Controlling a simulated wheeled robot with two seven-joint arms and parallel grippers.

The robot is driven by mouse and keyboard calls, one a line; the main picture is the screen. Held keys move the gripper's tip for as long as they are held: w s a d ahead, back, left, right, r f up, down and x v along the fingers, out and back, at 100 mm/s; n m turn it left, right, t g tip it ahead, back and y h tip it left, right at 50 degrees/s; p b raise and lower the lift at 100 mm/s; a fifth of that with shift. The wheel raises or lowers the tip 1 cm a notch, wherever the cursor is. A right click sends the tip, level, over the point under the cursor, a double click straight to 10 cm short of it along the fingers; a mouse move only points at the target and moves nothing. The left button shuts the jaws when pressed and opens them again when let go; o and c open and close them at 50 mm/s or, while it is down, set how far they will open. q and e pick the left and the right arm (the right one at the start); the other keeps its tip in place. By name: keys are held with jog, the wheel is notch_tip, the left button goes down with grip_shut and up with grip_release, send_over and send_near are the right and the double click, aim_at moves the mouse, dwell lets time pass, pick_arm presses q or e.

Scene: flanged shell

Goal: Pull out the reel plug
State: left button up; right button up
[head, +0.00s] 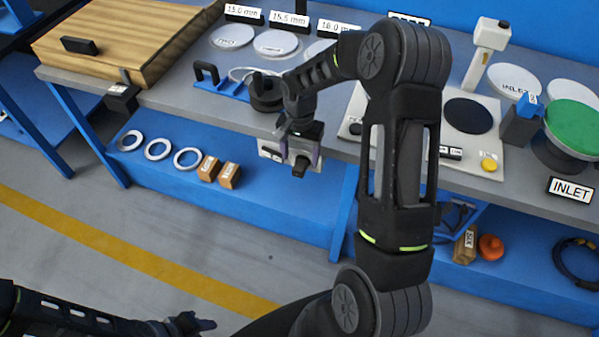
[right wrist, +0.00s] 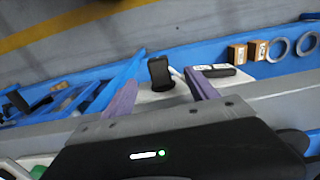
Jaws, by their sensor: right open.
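A dark plug (head: 299,168), likely the reel plug, stands out from a white socket box (head: 270,151) at the bench's front edge. In the right wrist view the plug (right wrist: 160,70) stands on the white box (right wrist: 225,84) between my right gripper's two purple fingers. My right gripper (head: 300,156) is open, with the plug in the gap beyond its fingertips; I see no clear contact. The gripper hides part of the box in the head view. My left gripper (head: 192,323) is low at the bottom left, far from the plug; its jaws are too small to read.
The grey bench (head: 205,92) carries a wooden board (head: 130,45), a dark round part (head: 265,92) and a green disc (head: 573,126). The blue lower shelf (head: 265,200) holds rings (head: 158,149) and small boxes (head: 229,175). The floor in front is clear.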

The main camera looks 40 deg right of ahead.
aim_at(300, 165)
pick_arm(q)
jog(key=shift+f+b, duration=0.65)
jog(key=shift+f, duration=0.45)
pick_arm(e)
jog(key=shift+f, duration=1.3)
pick_arm(q)
jog(key=shift+f, duration=0.25)
pick_arm(e)
grip_shut()
pick_arm(q)
jog(key=shift+r, duration=0.1)
pick_arm(e)
jog(key=shift+r, duration=0.15)
